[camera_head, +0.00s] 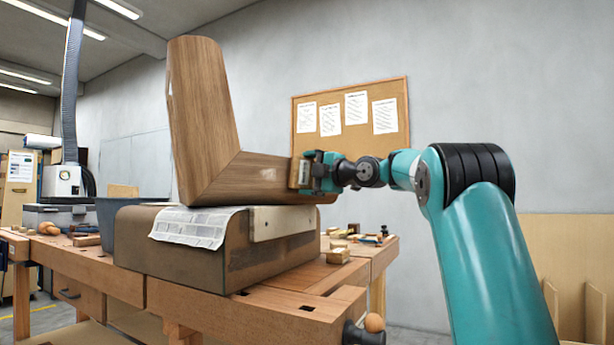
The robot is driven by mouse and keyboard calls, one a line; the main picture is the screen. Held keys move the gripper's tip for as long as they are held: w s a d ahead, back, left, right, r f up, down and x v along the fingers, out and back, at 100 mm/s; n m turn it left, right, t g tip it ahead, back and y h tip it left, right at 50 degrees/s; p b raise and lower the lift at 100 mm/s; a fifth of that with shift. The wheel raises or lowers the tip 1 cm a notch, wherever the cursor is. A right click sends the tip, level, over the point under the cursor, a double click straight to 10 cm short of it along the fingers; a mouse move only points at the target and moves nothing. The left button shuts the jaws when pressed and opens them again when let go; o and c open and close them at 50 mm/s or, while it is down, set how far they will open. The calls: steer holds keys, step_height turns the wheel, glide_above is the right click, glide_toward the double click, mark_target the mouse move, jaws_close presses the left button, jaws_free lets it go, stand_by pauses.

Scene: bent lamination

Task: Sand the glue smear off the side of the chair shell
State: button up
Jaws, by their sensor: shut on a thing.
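The chair shell (206,120) is a bent brown wood piece with a tall back and a seat part running right. It rests on a brown block-like support (170,247). A small pale patch (268,173), which looks like the glue smear, shows on the seat part's side. My gripper (309,172) is shut on a small tan sanding block (299,174) at the right part of the seat. The block is just right of the pale patch. I cannot tell whether it touches the wood.
The support stands on a wooden workbench (250,305), with a printed sheet (195,227) and a pale wooden strip (282,222) on it. A dark grey bin (112,215) stands left. Small wooden pieces (339,256) lie at the right. The space above the bench's right end is open.

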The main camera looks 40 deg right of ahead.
mark_target(298, 174)
steer(key=shift+w+a+f+b, duration=0.1)
steer(key=shift+w+a+b, duration=0.1)
steer(key=shift+a+b, duration=0.25)
steer(key=shift+w+a+f+b, duration=0.15)
steer(key=shift+a+b, duration=0.1)
steer(key=shift+a, duration=0.35)
steer(key=shift+w+a+r+b, duration=0.1)
steer(key=shift+w+a+b, duration=0.05)
steer(key=shift+a, duration=0.2)
steer(key=shift+w+a+r+b, duration=0.1)
steer(key=shift+a+b, duration=0.05)
steer(key=shift+a, duration=0.2)
steer(key=shift+w+a+f+b, duration=0.1)
steer(key=shift+w+a+b, duration=0.1)
steer(key=shift+a+b, duration=0.75)
steer(key=shift+w+a, duration=0.15)
steer(key=shift+a, duration=0.65)
steer(key=shift+w+a+b, duration=0.3)
steer(key=shift+a+b, duration=0.05)
steer(key=shift+a, duration=0.5)
steer(key=shift+w+a+b, duration=0.25)
steer(key=shift+a+b, duration=0.05)
steer(key=shift+a, duration=0.5)
steer(key=s+a+b, duration=0.1)
steer(key=s+b, duration=0.3)
steer(key=s, duration=0.2)
steer(key=shift+a, duration=0.2)
